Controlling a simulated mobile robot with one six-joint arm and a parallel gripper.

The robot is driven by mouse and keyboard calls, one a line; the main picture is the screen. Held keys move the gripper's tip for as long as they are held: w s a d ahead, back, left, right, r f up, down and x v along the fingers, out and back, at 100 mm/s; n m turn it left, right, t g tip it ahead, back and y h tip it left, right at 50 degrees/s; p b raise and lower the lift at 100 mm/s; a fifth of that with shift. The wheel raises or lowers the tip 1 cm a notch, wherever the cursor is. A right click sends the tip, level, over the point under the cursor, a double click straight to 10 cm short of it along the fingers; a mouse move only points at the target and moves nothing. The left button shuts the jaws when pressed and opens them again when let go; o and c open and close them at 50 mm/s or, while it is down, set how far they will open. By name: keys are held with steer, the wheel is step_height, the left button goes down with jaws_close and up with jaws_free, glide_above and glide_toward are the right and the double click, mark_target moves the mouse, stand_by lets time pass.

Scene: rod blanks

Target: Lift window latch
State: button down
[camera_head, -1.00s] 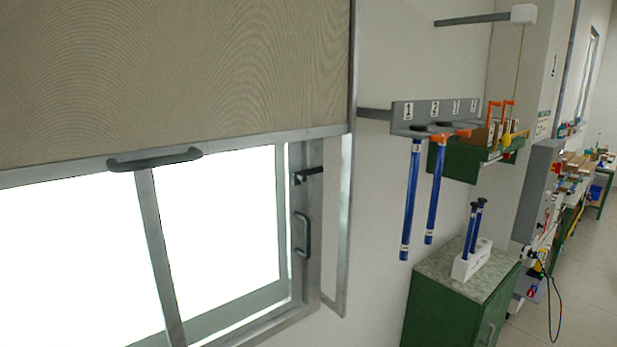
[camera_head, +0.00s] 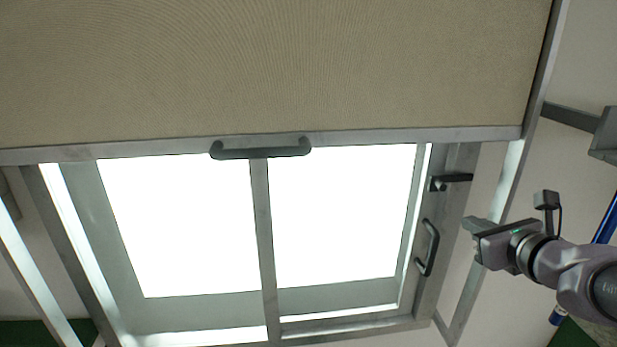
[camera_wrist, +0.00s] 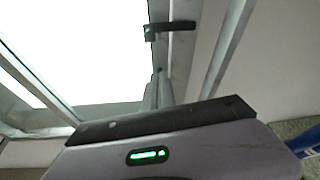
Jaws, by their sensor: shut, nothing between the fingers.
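The window latch (camera_head: 452,181) is a small dark lever on the right frame of the window (camera_head: 441,240). It points sideways to the right. In the wrist view the latch (camera_wrist: 172,28) is near the top middle, with its lever roughly level. My gripper (camera_head: 470,225) is right of the window frame and lower than the latch, apart from it. Its jaws are shut with nothing held. In the wrist view my gripper (camera_wrist: 160,120) fills the bottom and hides what is behind it.
A dark pull handle (camera_head: 428,248) is on the window frame below the latch. A beige blind (camera_head: 270,70) with a handle (camera_head: 262,150) on its bottom bar covers the window's upper part. A metal blind rail (camera_head: 520,150) stands right of the latch.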

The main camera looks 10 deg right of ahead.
steer(key=w+p, duration=0.2)
steer(key=w, duration=0.7)
steer(key=shift+w+r+p, duration=0.2)
steer(key=shift+r+p, duration=0.1)
steer(key=shift+r, duration=0.05)
steer(key=shift+s+a+r, duration=0.1)
steer(key=shift+a+r, duration=0.05)
steer(key=shift+r, duration=0.05)
